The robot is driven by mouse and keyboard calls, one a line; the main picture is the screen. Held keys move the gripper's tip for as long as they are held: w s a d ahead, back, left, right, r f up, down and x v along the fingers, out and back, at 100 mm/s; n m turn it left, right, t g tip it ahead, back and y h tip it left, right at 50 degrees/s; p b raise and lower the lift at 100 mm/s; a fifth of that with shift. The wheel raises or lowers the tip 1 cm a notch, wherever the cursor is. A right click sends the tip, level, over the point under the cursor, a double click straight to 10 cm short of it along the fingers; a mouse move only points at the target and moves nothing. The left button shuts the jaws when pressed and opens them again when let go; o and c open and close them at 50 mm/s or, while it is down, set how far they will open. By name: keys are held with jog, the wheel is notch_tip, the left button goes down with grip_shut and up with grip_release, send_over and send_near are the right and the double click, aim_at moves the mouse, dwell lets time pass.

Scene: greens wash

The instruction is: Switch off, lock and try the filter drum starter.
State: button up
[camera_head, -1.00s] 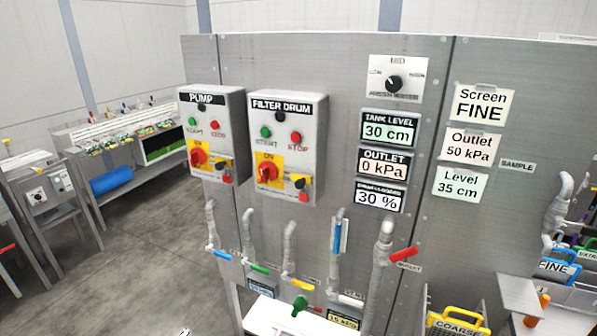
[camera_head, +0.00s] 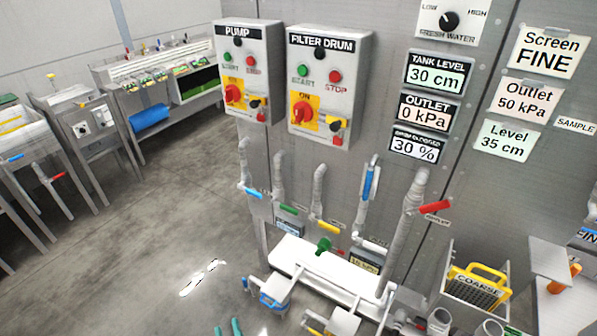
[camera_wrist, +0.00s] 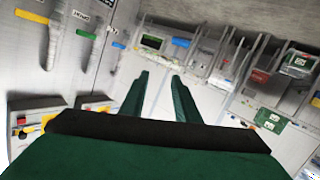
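The filter drum starter (camera_head: 327,84) is a grey box on the steel panel, right of the pump starter (camera_head: 246,70). It has a dark round fitting at the top, a green START button (camera_head: 303,70) and a red STOP button (camera_head: 335,76). Its red rotary handle (camera_head: 302,112) sits on a yellow plate, with "ON" readable above. A yellow-and-black part (camera_head: 335,124) and a small red piece (camera_head: 338,140) are beside it. My gripper (camera_wrist: 158,85) is open and empty in the wrist view. Two teal tips (camera_head: 228,328) at the head view's bottom edge look like its fingers, well below the starter.
Pipes with coloured valve handles, such as a red one (camera_head: 434,207), run below the starters. A white trough (camera_head: 325,270) juts out under them. Displays and a FRESH WATER knob (camera_head: 449,20) are to the right. Open floor (camera_head: 170,230) lies left.

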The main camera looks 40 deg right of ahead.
jog(key=w+d+r+m+h, duration=0.2)
jog(key=w+d+r+h, duration=0.2)
jog(key=w+d+r, duration=0.55)
jog(key=m+g+h, duration=0.8)
jog(key=m+h, duration=0.1)
jog(key=m, duration=0.2)
send_near(296, 112)
jog(key=x, duration=0.9)
jog(key=shift+w, duration=0.1)
